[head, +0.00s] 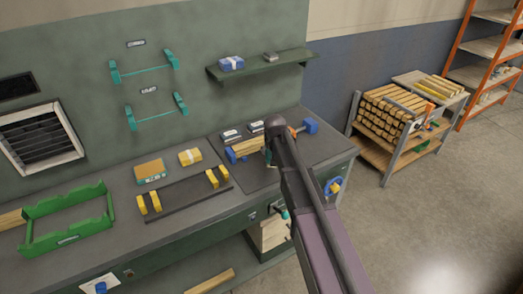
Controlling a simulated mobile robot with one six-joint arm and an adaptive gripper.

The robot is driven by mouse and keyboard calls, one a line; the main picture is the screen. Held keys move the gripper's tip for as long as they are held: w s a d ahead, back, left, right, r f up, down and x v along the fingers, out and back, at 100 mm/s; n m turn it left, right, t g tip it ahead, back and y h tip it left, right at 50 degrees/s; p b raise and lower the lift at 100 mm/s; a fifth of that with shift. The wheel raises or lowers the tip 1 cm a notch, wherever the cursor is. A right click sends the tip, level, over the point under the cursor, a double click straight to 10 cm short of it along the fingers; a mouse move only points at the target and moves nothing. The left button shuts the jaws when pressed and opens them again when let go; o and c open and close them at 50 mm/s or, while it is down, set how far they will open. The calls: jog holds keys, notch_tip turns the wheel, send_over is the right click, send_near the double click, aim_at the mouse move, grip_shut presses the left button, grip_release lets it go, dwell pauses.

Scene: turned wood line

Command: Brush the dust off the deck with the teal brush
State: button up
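My arm reaches in from the lower right to the bench, and its dark wrist end is over the blue machine. My gripper's fingers are hidden behind the wrist, so I cannot tell whether they hold anything. A small teal piece (267,157) shows just left of the wrist, too small and covered to confirm as the brush. Another teal-tipped thing (284,213) shows at the bench front beside my arm. The dark deck (252,179) lies under the blue machine (231,154), which has a wooden piece along it. No dust can be made out at this size.
The bench (120,237) carries a green cradle (68,239), a dark rack with yellow blocks (186,201), an orange-topped box (151,171) and a yellow pack (190,157). A shelf (262,65) hangs above. A cart of wood (392,115) stands right; floor before it is clear.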

jog(key=a, duration=0.1)
jog(key=s+a+n, duration=0.1)
jog(key=a, duration=0.1)
jog(key=shift+a+r, duration=0.2)
jog(key=shift+a, duration=0.05)
